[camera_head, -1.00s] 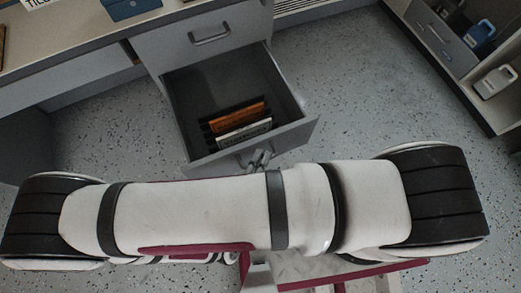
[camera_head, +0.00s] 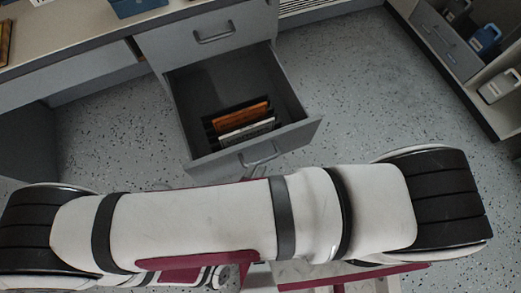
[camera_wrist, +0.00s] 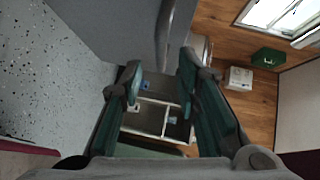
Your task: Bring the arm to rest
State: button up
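My arm (camera_head: 190,225) lies across the lower part of the head view, its white links running left to right. My gripper (camera_wrist: 160,82) shows in the wrist view with its two dark green fingers apart and no object between them. In the head view I cannot make out the gripper, as the arm hides that area. The grey drawer (camera_head: 290,137) stands pulled open just beyond the arm. Its handle (camera_head: 260,155) is free of the gripper. A grey curved bar (camera_wrist: 165,35) shows close beyond the fingertips in the wrist view.
Orange (camera_head: 243,115) and white (camera_head: 246,130) upright folders or books stand in the drawer. A desk (camera_head: 80,50) with a blue box (camera_head: 135,6) is at upper left. A shelf unit (camera_head: 440,45) with jugs (camera_head: 498,88) is at upper right. Speckled floor (camera_head: 350,90) lies clear between.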

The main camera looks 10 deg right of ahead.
jog(key=shift+v, duration=0.95)
jog(key=shift+r, duration=0.1)
